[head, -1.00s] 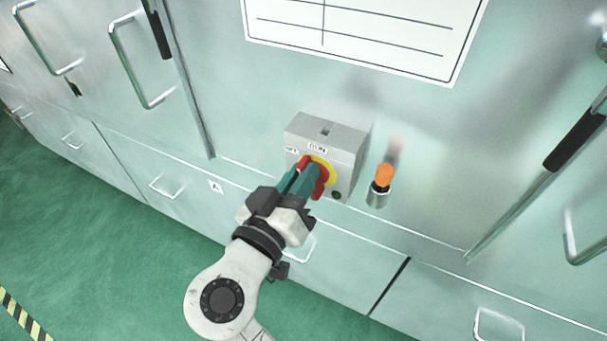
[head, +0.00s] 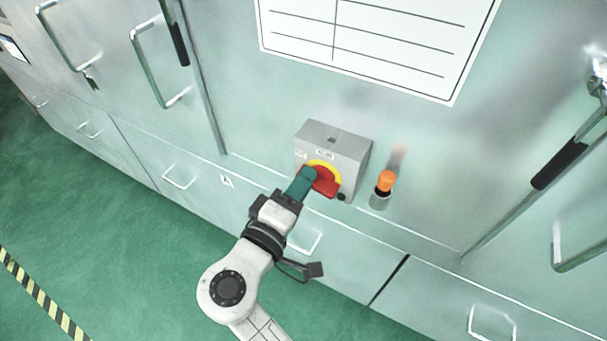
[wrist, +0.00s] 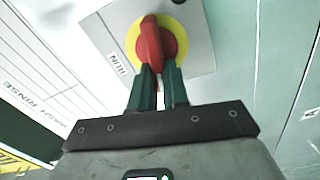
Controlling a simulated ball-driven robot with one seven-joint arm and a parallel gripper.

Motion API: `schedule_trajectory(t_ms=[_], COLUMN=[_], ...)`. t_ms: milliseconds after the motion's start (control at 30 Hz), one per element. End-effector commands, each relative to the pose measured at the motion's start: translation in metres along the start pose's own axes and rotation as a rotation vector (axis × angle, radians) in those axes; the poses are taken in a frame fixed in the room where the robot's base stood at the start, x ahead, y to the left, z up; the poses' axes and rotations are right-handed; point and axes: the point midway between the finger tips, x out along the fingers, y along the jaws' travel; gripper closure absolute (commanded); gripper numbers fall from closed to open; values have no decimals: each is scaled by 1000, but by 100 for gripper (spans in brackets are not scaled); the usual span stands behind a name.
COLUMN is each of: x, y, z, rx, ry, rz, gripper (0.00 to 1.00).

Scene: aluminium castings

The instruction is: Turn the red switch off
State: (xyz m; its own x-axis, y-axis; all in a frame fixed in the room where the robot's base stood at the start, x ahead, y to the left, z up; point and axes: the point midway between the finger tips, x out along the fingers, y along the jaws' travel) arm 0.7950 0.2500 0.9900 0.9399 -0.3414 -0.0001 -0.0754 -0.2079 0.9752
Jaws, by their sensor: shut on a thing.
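The red switch (head: 326,184) is a rotary handle on a yellow disc (head: 323,164), on the front of a grey box (head: 341,150) fixed to the cabinet. In the wrist view the red handle (wrist: 150,44) stands out from the yellow disc, with a RUN label (wrist: 116,63) beside it. My gripper (head: 308,177) reaches the switch from the lower left. Its green fingertips (wrist: 157,75) are shut on the near end of the red handle. The fingers hide part of the handle in the head view.
An orange-topped peg (head: 386,181) juts out right of the box. A small dark knob (head: 341,197) sits low on the box. Drawer handles (head: 181,177) and long door handles (head: 157,67) project from the cabinet. The green floor (head: 120,250) at lower left is clear.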

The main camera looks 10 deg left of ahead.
Motion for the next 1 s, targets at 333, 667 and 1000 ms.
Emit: schedule_trajectory(t_ms=[333, 667, 1000], x=[3, 3, 3], y=[-2, -4, -4], z=[0, 0, 0], rx=[-184, -236, -238], ry=[0, 0, 0], rz=[0, 1, 1], gripper=[100, 100, 100])
